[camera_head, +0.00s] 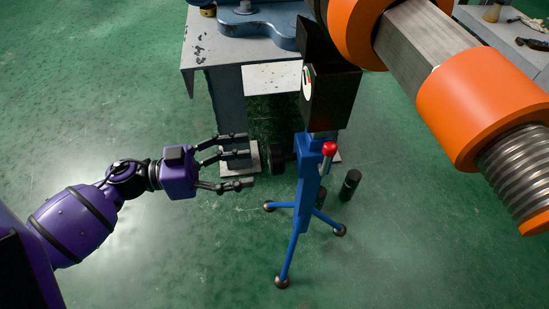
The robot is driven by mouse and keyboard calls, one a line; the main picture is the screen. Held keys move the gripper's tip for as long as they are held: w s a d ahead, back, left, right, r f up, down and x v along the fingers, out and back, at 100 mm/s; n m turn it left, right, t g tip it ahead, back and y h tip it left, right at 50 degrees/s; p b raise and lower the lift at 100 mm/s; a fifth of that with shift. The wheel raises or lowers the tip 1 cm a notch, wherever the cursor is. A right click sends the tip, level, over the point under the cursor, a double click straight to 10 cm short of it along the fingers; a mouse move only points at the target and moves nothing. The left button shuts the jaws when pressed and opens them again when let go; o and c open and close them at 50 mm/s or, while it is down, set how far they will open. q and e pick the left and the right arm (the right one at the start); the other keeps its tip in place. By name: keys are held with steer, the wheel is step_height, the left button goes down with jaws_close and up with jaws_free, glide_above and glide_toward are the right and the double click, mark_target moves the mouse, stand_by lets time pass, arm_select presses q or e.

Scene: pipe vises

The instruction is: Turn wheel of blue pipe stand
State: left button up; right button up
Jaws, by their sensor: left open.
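The blue pipe stand (305,190) stands upright on the green floor, on tripod legs with round feet. A dark wheel or knob (277,158) sits on its left side; its exact shape is hard to tell. A red ball (329,149) tops a short lever on the right of the column. My left gripper (243,163) comes from the left with its dark fingers spread. It is open and empty, with its fingertips a short gap left of the wheel. My right gripper is not in view.
A dark box-shaped part (330,88) rises above the stand's top. A large orange and grey structure (478,105) fills the upper right. A worn grey table (213,52) with blue equipment (245,25) stands behind. A black cylinder (350,184) is right of the stand. Floor in front is clear.

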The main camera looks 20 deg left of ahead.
mark_target(269, 160)
arm_select(q)
steer(key=b+x, duration=0.2)
steer(key=x, duration=0.4)
steer(key=shift+w+d, duration=0.1)
steer(key=shift+w, duration=0.05)
steer(key=shift+w+d, duration=0.15)
steer(key=shift+d, duration=0.2)
steer(key=c, duration=1.1)
steer(key=shift+m+p, duration=0.35)
steer(key=shift+m, duration=0.05)
